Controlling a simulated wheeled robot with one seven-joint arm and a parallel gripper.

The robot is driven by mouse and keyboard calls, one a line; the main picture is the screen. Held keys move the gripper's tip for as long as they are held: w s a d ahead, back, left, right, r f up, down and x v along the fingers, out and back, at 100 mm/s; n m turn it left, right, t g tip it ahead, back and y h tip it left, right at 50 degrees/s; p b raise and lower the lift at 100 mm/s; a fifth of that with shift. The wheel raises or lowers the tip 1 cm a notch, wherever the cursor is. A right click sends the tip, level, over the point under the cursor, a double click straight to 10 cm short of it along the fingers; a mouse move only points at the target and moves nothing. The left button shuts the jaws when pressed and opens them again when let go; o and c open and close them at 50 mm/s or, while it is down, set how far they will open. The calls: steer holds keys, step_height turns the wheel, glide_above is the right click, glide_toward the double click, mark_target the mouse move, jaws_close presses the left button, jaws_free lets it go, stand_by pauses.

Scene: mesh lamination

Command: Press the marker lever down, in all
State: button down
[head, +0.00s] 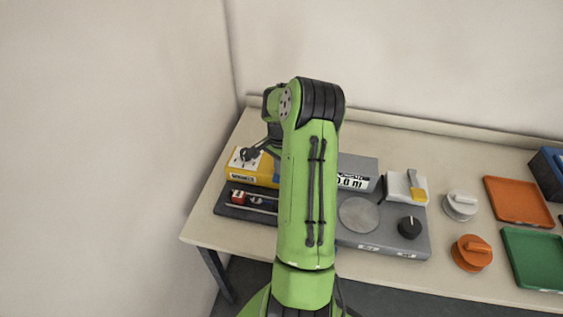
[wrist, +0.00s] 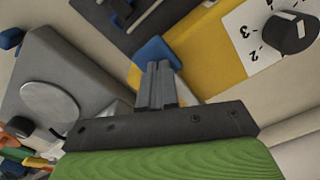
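My gripper (wrist: 157,68) shows in the wrist view with its two fingers together and nothing visible between them. The fingertips overlap a blue part (wrist: 155,50) beside the yellow box (wrist: 208,55); I cannot tell whether they touch it. I cannot tell for sure whether this blue part is the marker lever. In the head view my arm hides the gripper and the blue part. The yellow box (head: 262,171) stands at the back left there, partly behind my arm.
A grey unit with a round plate (head: 359,214) and black knob (head: 410,227) is right of my arm. A dark base with a red slider (head: 239,197) is left. Orange (head: 518,202) and green (head: 540,256) trays and two round knobbed pieces lie farther right. Walls close the left and back.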

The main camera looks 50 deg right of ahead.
step_height(320, 180, up, 9)
steer(key=p, duration=0.5)
steer(key=shift+f+p, duration=0.15)
steer(key=shift+p, duration=0.25)
stand_by(0.4)
steer(key=a+r+n+t+h, duration=0.2)
steer(key=a+r+n, duration=0.8)
steer(key=a+r, duration=0.9)
steer(key=s+a+n+t+y, duration=0.2)
steer(key=s+a+n+t, duration=0.1)
steer(key=s+a+n, duration=0.6)
steer(key=s+a, duration=0.3)
steer(key=a, duration=0.3)
steer(key=shift+s+a+r+t, duration=0.2)
steer(key=shift+a+r+t, duration=0.05)
steer(key=shift+a+t, duration=0.1)
